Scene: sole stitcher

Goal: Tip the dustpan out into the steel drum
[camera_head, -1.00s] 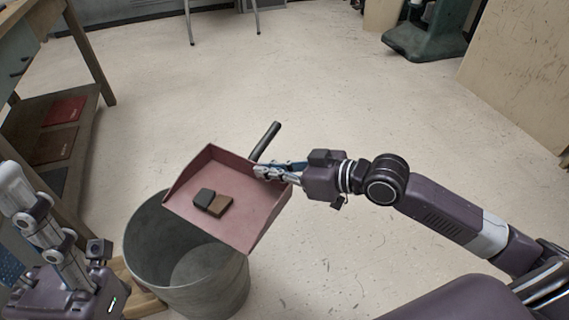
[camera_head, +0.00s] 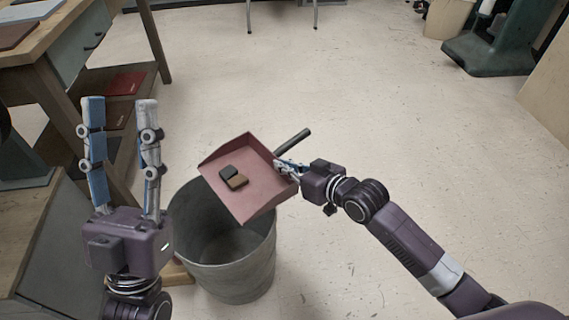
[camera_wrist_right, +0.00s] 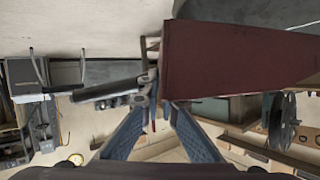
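The red dustpan (camera_head: 252,196) is held over the steel drum (camera_head: 228,268), tilted, with its black handle (camera_head: 293,142) pointing up and right. A black block (camera_head: 229,173) and a brown block (camera_head: 238,183) lie in the pan. My right gripper (camera_head: 283,168) is shut on the dustpan near the handle's base; the right wrist view shows the red pan (camera_wrist_right: 225,60) and the fingers (camera_wrist_right: 165,108) meeting at it. The drum is grey, upright and open; its visible inside looks empty, and the pan hides part of its mouth. My left gripper (camera_head: 119,112) is open and empty, fingers up, left of the drum.
A wooden workbench (camera_head: 62,45) with a lower shelf stands at the left. A green machine base (camera_head: 490,50) is at the back right, beside a pale panel (camera_head: 550,100). The floor (camera_head: 390,110) between is clear.

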